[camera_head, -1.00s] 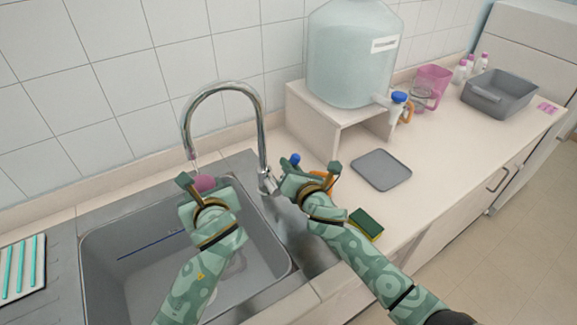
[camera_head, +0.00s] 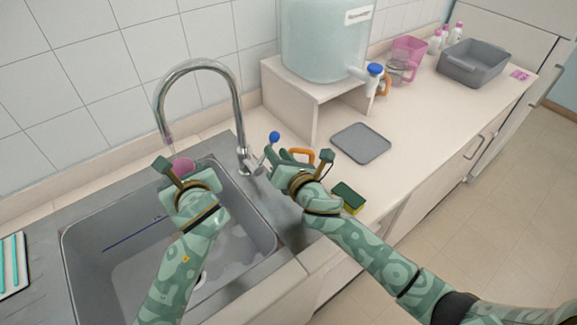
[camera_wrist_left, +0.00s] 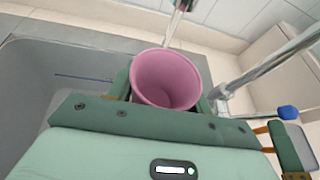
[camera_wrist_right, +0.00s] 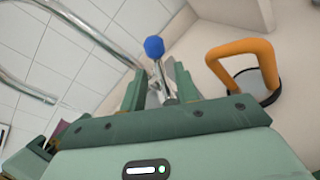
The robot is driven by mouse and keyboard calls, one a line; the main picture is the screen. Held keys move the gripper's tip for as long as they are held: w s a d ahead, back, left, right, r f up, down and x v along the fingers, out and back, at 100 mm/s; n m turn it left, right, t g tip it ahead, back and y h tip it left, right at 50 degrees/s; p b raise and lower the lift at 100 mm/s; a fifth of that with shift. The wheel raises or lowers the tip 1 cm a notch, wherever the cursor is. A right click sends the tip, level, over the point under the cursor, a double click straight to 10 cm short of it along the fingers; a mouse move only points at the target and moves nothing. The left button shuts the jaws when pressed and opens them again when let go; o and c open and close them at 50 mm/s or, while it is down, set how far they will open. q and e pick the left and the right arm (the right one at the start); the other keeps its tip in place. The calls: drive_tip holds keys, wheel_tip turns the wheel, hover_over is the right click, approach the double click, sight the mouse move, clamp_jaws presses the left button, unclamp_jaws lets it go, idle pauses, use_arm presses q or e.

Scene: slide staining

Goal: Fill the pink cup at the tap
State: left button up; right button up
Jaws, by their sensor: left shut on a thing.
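The pink cup (camera_head: 182,167) is upright in my left gripper (camera_head: 176,178), over the sink, under or close to the tap's spout. In the left wrist view the pink cup (camera_wrist_left: 167,80) sits between the shut-on fingers, its mouth upward; I see no clear water level inside. The chrome tap (camera_head: 238,110) arches over it. A thin pale streak hangs below the spout (camera_wrist_left: 176,22); I cannot tell for sure that it is water. My right gripper (camera_head: 297,170) is open, its fingers either side of the tap's blue-knobbed lever (camera_wrist_right: 155,48), apparently not clamped.
The grey sink (camera_head: 75,235) lies below my left gripper. An orange-handled thing (camera_wrist_right: 245,60) stands close right of my right gripper. A sponge (camera_head: 348,196), a grey mat (camera_head: 361,143), a water dispenser (camera_head: 325,40), a pink jug (camera_head: 408,50) and a grey tub (camera_head: 474,62) are further right.

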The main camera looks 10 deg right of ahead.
drive_tip(key=v, duration=0.7)
drive_tip(key=shift+s, duration=0.1)
use_arm(q)
drive_tip(key=w, duration=0.2)
drive_tip(key=w+a, duration=0.1)
drive_tip(key=w, duration=0.1)
drive_tip(key=w+a, duration=0.1)
drive_tip(key=w, duration=0.1)
drive_tip(key=shift+w+a, duration=0.1)
drive_tip(key=shift+w, duration=0.15)
drive_tip(key=shift+c, duration=0.3)
drive_tip(key=s, duration=0.2)
drive_tip(key=s+d, duration=0.1)
drive_tip(key=s, duration=0.1)
drive_tip(key=s+d, duration=0.1)
drive_tip(key=s, duration=0.1)
drive_tip(key=shift+s+d, duration=0.1)
drive_tip(key=shift+s, duration=0.25)
drive_tip(key=shift+w, duration=0.1)
